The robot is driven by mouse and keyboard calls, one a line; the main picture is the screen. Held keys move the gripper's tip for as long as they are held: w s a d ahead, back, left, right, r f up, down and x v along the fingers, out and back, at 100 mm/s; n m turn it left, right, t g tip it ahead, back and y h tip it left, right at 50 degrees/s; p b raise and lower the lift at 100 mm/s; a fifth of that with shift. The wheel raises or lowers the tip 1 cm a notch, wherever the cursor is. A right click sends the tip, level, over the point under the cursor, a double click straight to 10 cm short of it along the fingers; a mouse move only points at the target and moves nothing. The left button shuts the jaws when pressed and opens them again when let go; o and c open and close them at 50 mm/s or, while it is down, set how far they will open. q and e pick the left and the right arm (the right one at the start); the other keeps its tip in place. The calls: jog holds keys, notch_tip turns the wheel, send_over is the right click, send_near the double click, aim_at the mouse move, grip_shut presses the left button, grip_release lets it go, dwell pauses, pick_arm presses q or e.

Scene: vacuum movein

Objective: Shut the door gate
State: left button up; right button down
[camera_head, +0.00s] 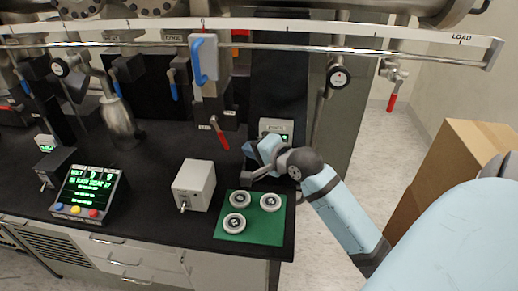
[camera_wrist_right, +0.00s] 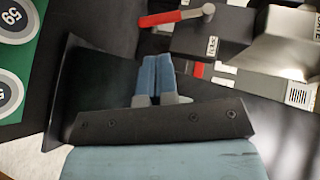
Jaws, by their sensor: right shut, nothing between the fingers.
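The door gate shows as a red-handled lever (camera_head: 219,135) below the grey box with a blue handle, beside a small label that seems to read DOOR. Its handle slants down and to the right. In the right wrist view the red lever (camera_wrist_right: 172,17) lies across the top, beyond my fingertips and apart from them. My right gripper (camera_head: 250,178) is just past the green mat, below and to the right of the lever. In the right wrist view its blue fingers (camera_wrist_right: 155,68) are together and empty. My left gripper is not in view.
A green mat (camera_head: 222,228) with three round numbered discs lies on the black bench near its right end. A grey switch box (camera_head: 195,184) and a lit control panel (camera_head: 88,190) stand left of it. A small gauge box (camera_head: 277,128) is behind my gripper. A long rail crosses above.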

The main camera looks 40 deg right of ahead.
aim_at(224, 142)
jog(key=x, duration=0.8)
jog(key=shift+w, duration=0.3)
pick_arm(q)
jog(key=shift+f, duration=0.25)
pick_arm(e)
jog(key=shift+w+a+f+t, duration=0.1)
jog(key=shift+a+f+t, duration=0.1)
jog(key=shift+f+t, duration=0.15)
pick_arm(q)
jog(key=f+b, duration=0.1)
jog(key=b, duration=0.3)
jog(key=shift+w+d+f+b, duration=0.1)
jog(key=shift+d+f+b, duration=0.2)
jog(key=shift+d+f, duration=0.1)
pick_arm(e)
jog(key=m+t, duration=0.1)
jog(key=w+a+m+t, duration=0.1)
jog(key=t, duration=0.1)
jog(key=m+t, duration=0.1)
jog(key=shift+w+a+f+y, duration=0.2)
jog(key=shift+w+a+y, duration=0.2)
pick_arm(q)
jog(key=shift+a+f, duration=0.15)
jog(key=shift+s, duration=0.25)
